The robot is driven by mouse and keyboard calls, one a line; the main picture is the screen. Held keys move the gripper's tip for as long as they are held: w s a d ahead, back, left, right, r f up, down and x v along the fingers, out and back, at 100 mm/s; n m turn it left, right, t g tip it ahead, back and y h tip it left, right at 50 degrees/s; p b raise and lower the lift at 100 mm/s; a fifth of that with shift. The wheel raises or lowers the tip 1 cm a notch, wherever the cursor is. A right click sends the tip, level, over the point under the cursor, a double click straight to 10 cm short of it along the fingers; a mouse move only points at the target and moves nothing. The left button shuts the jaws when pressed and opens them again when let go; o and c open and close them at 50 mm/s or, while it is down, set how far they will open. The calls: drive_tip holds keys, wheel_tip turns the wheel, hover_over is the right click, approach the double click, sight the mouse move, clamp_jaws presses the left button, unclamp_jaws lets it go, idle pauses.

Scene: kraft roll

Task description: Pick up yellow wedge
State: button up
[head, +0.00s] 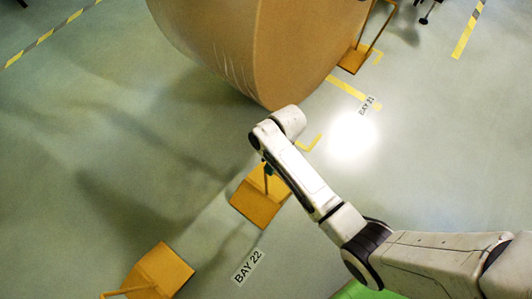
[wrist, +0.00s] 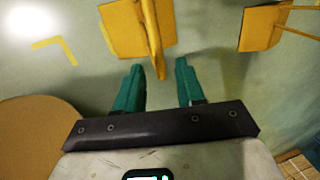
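A yellow wedge (head: 256,206) with an upright handle lies on the floor near the middle of the head view, beneath the end of my arm. In the wrist view, what looks like this wedge (wrist: 120,30) is ahead of my gripper (wrist: 160,66). My gripper's two teal fingers are open and apart. The tip of the wedge's handle (wrist: 155,45) shows between the fingertips, but I cannot tell its depth, and no contact shows. In the head view my arm hides most of the gripper and part of the handle.
Another yellow wedge (head: 160,272) lies at the lower left, and one more (head: 354,58) sits by the roll's right side. Floor labels read BAY 22 (head: 249,266) and BAY 21 (head: 366,105). The left floor is clear.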

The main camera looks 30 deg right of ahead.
drive_tip(key=f, duration=0.2)
drive_tip(key=f+b, duration=0.1)
drive_tip(key=f, duration=0.1)
drive_tip(key=shift+s+a+f, duration=0.1)
drive_tip(key=shift+s+a, duration=0.05)
drive_tip(key=shift+a, duration=0.25)
clamp_jaws()
idle(1.0)
